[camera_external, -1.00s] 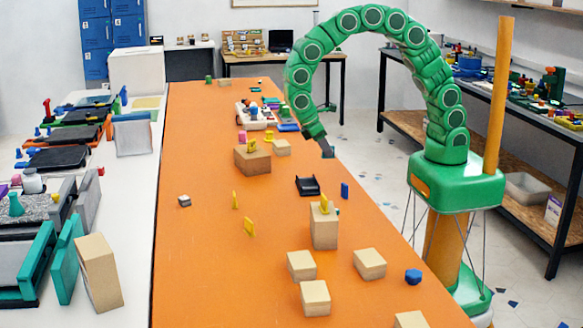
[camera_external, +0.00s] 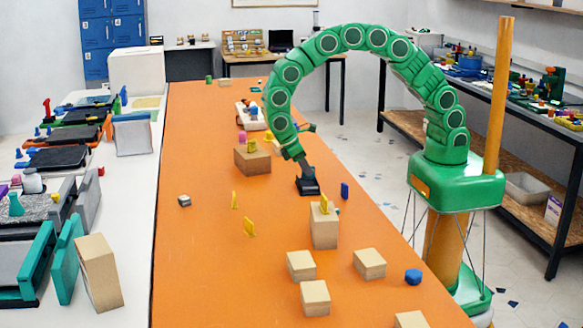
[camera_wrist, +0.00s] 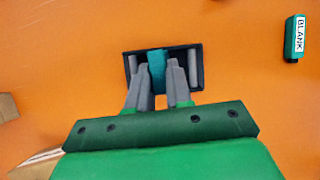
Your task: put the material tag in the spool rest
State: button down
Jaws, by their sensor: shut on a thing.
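The spool rest (camera_external: 309,190) is a small black cradle on the orange table. In the wrist view the spool rest (camera_wrist: 132,74) shows a grey roller at each side. My gripper (camera_external: 305,174) points down at it, and in the wrist view my gripper (camera_wrist: 158,78) is shut on a teal piece, seemingly the material tag (camera_wrist: 157,62). The tag lies over the middle of the rest, between the rollers. I cannot tell whether it touches the rest's floor. In the external view the tag is hidden by the gripper.
A teal block labelled BLANK (camera_wrist: 290,45) lies right of the rest in the wrist view. A wooden block (camera_external: 325,230) with a yellow piece on top stands in front of the rest, and another wooden block (camera_external: 252,161) behind left. The table left of the rest is mostly clear.

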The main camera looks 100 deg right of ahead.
aim_at(305, 176)
jog(key=shift+w+f, duration=0.1)
jog(key=shift+f, duration=1.6)
jog(key=shift+f, duration=0.1)
jog(key=c, duration=1)
grip_release()
jog(key=shift+c, duration=0.2)
